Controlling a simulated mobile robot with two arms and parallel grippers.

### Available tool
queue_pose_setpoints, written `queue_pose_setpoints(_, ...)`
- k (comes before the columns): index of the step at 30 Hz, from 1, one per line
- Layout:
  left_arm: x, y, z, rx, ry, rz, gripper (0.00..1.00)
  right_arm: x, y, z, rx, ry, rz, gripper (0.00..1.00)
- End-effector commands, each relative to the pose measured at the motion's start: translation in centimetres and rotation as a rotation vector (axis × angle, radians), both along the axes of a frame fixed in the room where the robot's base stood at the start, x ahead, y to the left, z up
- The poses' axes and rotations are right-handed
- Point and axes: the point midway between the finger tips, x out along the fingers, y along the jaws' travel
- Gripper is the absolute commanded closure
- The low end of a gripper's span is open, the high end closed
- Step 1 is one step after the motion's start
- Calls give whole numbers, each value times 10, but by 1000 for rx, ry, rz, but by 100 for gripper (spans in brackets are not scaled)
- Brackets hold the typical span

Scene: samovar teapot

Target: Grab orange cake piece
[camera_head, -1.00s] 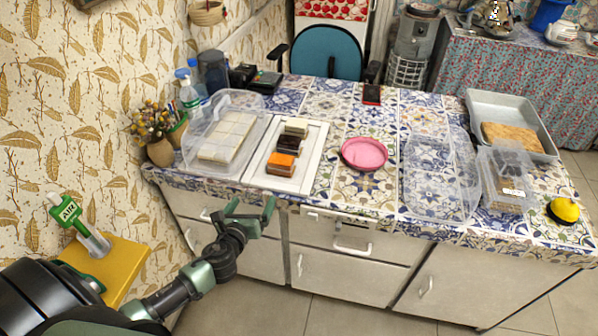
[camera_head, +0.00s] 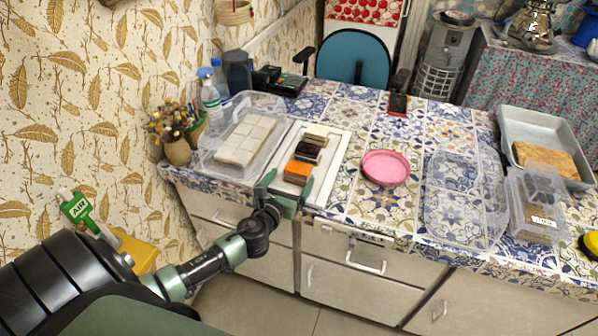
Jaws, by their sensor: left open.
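The orange cake piece (camera_head: 297,172) lies on a white tray (camera_head: 325,174) near the front edge of the tiled counter. A dark brown piece (camera_head: 307,152) and a cream piece (camera_head: 316,134) lie in a row behind it. My left gripper (camera_head: 288,184) is open at the counter's front edge, just in front of the orange piece. Its two fingers point toward the piece, one to each side; I cannot tell how close they are or their exact height. Nothing is between the fingers that I can see as held. My right gripper is out of view.
A clear container with pale squares (camera_head: 245,139) stands left of the white tray. A pink plate (camera_head: 386,167) lies to the right. Clear boxes (camera_head: 466,199) and a metal pan with a brown slab (camera_head: 548,158) stand farther right. A flower pot (camera_head: 177,151) is at the left.

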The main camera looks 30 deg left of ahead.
Motion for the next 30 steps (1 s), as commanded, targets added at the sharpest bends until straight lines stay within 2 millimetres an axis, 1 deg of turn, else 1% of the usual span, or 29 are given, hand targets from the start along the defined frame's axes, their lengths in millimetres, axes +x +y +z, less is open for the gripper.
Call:
queue_pose_setpoints(4, 23, 1, 2, -1, -2, 2, 9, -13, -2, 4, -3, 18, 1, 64)
queue_pose_setpoints(6, 34, 2, 1, -1, -1, 1, 9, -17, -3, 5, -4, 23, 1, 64)
queue_pose_setpoints(9, 44, 5, -3, -1, -1, 1, 9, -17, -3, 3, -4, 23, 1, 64)
queue_pose_setpoints(12, 49, 6, -5, -1, 0, -1, 9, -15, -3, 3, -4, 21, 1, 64)
queue_pose_setpoints(18, 49, 6, -5, -1, 1, -1, 9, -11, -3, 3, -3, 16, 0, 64)
queue_pose_setpoints(19, 49, 6, -5, -1, 1, -1, 14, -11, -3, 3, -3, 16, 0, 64)
queue_pose_setpoints(20, 49, 6, -5, -1, 1, -1, 23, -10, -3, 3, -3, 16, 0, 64)
queue_pose_setpoints(21, 49, 6, -5, -1, 1, -1, 34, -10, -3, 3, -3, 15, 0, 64)
queue_pose_setpoints(23, 49, 6, -5, -1, 1, -1, 50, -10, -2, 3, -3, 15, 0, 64)
queue_pose_setpoints(24, 49, 6, -5, -1, 1, -1, 62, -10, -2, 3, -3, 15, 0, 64)
queue_pose_setpoints(26, 49, 6, -5, -1, 1, -1, 77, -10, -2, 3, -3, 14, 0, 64)
queue_pose_setpoints(30, 49, 6, -5, -1, 0, -1, 77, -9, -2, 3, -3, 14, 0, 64)
